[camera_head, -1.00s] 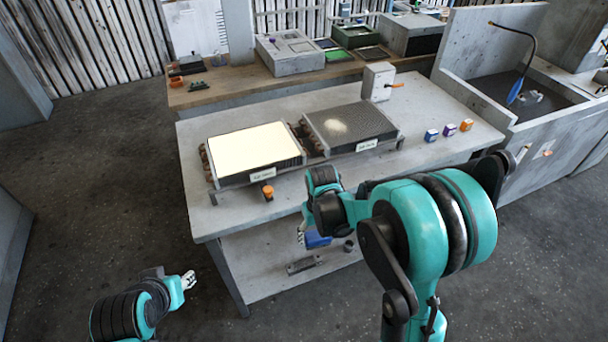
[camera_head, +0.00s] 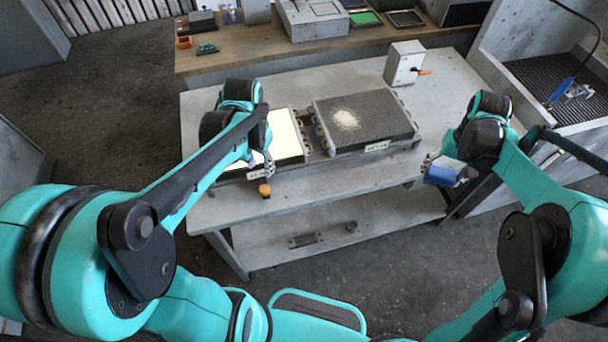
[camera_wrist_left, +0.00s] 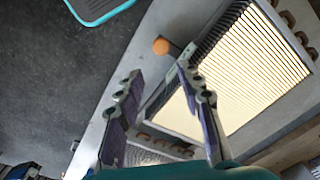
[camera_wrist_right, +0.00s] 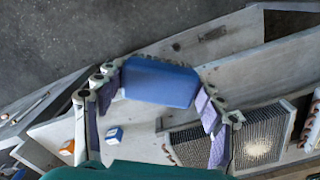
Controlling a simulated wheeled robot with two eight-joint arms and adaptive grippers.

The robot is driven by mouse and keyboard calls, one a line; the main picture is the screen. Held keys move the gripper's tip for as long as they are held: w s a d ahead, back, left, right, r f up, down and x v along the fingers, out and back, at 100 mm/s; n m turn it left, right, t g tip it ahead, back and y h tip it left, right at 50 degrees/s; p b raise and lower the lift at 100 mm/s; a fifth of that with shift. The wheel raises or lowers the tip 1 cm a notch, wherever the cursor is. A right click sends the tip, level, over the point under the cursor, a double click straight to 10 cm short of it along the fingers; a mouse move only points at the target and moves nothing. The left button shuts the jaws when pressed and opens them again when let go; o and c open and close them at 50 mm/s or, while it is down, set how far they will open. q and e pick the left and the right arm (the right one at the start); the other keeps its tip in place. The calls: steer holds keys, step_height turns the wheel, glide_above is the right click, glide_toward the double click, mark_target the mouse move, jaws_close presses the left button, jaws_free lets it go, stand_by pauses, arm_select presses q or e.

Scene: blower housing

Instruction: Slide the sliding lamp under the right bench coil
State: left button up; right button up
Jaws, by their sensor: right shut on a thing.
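The left bench coil (camera_head: 287,137) glows pale yellow through its fins; it also glows in the left wrist view (camera_wrist_left: 250,75). The right bench coil (camera_head: 362,120) is dark with a pale patch on top. The lamp's body is hidden. An orange knob (camera_head: 265,190) on a dark stem sticks out at the left coil's front edge. My left gripper (camera_head: 264,165) is open and empty over that edge; in the left wrist view the knob (camera_wrist_left: 161,46) lies just beyond its fingertips. My right gripper (camera_wrist_right: 160,80) is shut on a blue block (camera_head: 441,173), held at the bench's right front.
A grey box with an orange switch (camera_head: 403,63) stands behind the right coil. A sink basin (camera_head: 545,75) is at right. The lower shelf (camera_head: 385,222) is mostly clear.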

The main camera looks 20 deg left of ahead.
mark_target(265, 188)
steer(key=shift+w+d+r, duration=0.1)
steer(key=shift+w+r, duration=0.1)
steer(key=shift+r, duration=0.15)
arm_select(q)
steer(key=f+b, duration=0.1)
steer(key=f, duration=0.5)
steer(key=f+b, duration=0.2)
steer(key=f, duration=0.4)
steer(key=shift+w+a+f, duration=0.1)
steer(key=shift+w+a, duration=0.05)
steer(key=shift+a, duration=0.05)
arm_select(e)
step_height(265, 188, down, 4)
steer(key=shift+r, duration=0.2)
arm_select(q)
jaws_close()
